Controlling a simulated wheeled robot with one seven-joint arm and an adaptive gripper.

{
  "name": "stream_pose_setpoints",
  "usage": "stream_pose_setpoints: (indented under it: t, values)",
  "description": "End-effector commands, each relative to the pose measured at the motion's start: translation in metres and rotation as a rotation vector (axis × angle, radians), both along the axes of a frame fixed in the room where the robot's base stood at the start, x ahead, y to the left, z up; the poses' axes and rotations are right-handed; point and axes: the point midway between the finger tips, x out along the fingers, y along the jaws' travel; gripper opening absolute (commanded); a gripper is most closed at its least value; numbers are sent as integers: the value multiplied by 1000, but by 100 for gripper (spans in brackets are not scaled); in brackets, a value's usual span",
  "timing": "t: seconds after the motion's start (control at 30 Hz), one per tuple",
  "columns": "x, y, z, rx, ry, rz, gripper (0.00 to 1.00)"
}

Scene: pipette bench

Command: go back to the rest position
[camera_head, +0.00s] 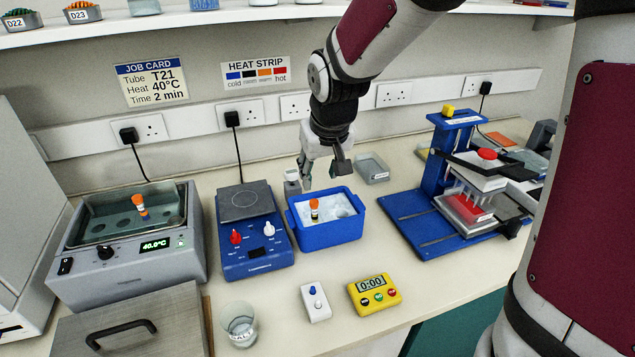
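My gripper (322,174) hangs pointing down above the back part of the blue tub (331,236). Its fingers are apart and nothing shows between them. An orange-capped tube (314,211) stands in the white ice-like filling of the tub, below and slightly left of the gripper, apart from it. Another orange-capped tube (140,207) stands in the grey heating bath (125,275) at the left, whose display reads 40.0°C. My arm reaches down from the top of the picture.
A blue hotplate (254,258) stands left of the tub, and a blue pipetting rig (425,222) right of it. In front are a yellow timer (374,295) reading 0:00, a white switch box (315,302) and a glass beaker (239,325). A shelf (245,15) runs above.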

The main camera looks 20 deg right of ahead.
Motion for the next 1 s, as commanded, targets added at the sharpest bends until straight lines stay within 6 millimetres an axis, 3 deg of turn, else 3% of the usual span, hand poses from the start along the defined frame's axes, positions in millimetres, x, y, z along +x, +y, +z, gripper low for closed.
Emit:
stream_pose_setpoints:
  t: [0.13, 0.53, 0.63, 0.77, 1.0]
  values:
    - [-4, 0, 11, 0, -1, 0, 40]
    - [-6, 1, 12, 0, 1, 0, 40]
    - [-13, 0, 20, -1, -5, -1, 40]
    - [-39, -2, 43, -3, -19, -4, 40]
    - [-117, -4, 87, 0, -48, -7, 40]
